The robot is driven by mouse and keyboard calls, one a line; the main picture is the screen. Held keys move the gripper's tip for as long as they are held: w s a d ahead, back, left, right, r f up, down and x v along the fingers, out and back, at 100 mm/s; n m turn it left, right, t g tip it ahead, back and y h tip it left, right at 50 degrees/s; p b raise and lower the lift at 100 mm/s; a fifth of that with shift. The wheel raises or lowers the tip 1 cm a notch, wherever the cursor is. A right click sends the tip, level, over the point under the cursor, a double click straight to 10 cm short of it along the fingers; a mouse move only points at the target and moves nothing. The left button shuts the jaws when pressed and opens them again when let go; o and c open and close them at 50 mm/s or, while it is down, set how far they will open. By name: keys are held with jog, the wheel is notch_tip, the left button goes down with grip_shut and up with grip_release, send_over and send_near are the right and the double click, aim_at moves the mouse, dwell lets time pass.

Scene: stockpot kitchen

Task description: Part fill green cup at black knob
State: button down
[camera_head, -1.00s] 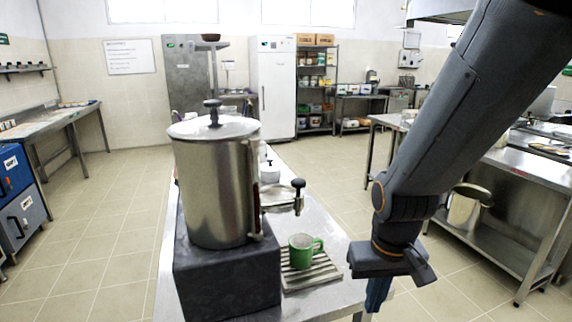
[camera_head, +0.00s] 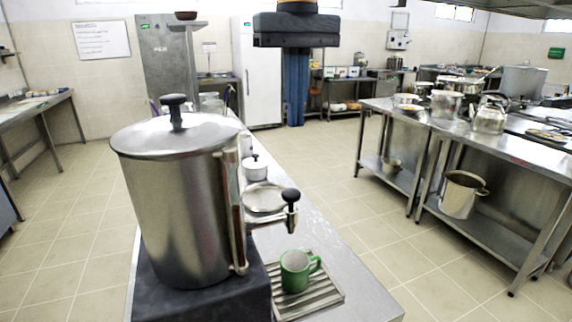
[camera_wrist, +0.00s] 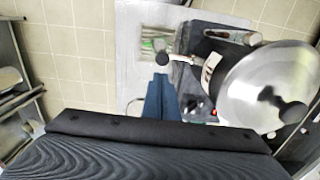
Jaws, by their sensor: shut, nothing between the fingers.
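The green cup (camera_head: 294,274) stands upright on a ribbed drip tray (camera_head: 330,297), its handle to the right. Above it, the black knob (camera_head: 291,195) tops the tap on the side of a large steel urn (camera_head: 180,210). My gripper (camera_head: 296,122) hangs fingers down at the top centre of the head view, apart from cup and knob. Its blue fingers are shut and empty. In the wrist view the fingers (camera_wrist: 160,77) point towards the black knob (camera_wrist: 162,59), with the drip tray (camera_wrist: 147,33) beyond; the cup is hard to make out there.
The urn stands on a dark block (camera_head: 205,303) on a narrow steel table (camera_head: 375,300). A white lidded pot (camera_head: 256,168) and a round plate (camera_head: 266,197) sit behind the tap. Floor (camera_head: 345,200) is open to the right, before a steel bench (camera_head: 515,148).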

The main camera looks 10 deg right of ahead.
jog(key=shift+a+r, duration=0.15)
jog(key=shift+r, duration=0.45)
jog(key=shift+a+f, duration=0.1)
jog(key=p, duration=0.3)
send_near(293, 192)
jog(key=f, duration=0.6)
jog(key=shift+w+f, duration=0.2)
jog(key=shift+f, duration=0.05)
jog(key=shift+f, duration=0.9)
jog(key=shift+s+f, duration=0.15)
jog(key=shift+f, duration=0.05)
dwell(0.6)
